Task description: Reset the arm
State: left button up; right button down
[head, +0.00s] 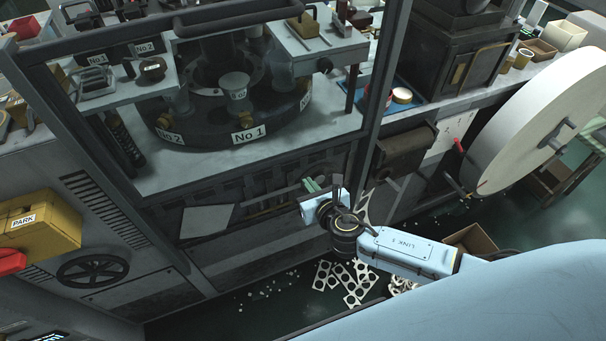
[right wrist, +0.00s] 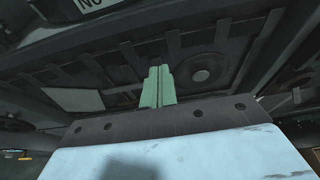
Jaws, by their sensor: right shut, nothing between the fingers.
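My right arm reaches in from the lower right in the head view. Its gripper (head: 312,186) has pale green fingers and hangs in front of the machine's lower front, below the table edge. In the right wrist view the two green fingers (right wrist: 158,87) lie side by side, shut, with nothing between them. They point toward the dark ribbed underside of the machine and appear apart from it. My left gripper does not show in either view.
Above stands the machine's round turntable (head: 290,118) with No 1 and No 2 labels, behind a dark frame post (head: 374,110). A large paper roll (head: 535,115) stands at right. A yellow PARK box (head: 40,228) is at left. Punched paper scraps (head: 345,284) litter the floor.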

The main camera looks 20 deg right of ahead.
jog(key=v, duration=0.4)
jog(key=shift+f, duration=0.1)
jog(key=s+d+f+m+g+b, duration=0.25)
jog(key=s+f+m, duration=0.3)
jog(key=f, duration=0.45)
jog(key=s+d+f+m+g+h+b, duration=0.1)
jog(key=s+d+f+m+g+b, duration=0.2)
jog(key=f+m, duration=0.5)
jog(key=s+d+f+m+g+b, duration=0.1)
jog(key=s+d+f+m+g, duration=0.3)
jog(key=f, duration=0.8)
jog(key=s+a+f+m+g+b, duration=0.1)
jog(key=s+f+m, duration=0.4)
jog(key=s, duration=0.4)
jog(key=s+a+f+m+g+b, duration=0.1)
jog(key=s+a+f+m, duration=0.1)
jog(key=s+f+m, duration=0.3)
jog(key=s+a+f+m+g+b, duration=0.1)
jog(key=s+f+m, duration=0.4)
jog(key=s, duration=0.8)
jog(key=shift+s+a+f+m+g+y+b, duration=0.2)
jog(key=shift+s+m+g+y+b, duration=0.15)
jog(key=shift+m+b, duration=0.3)
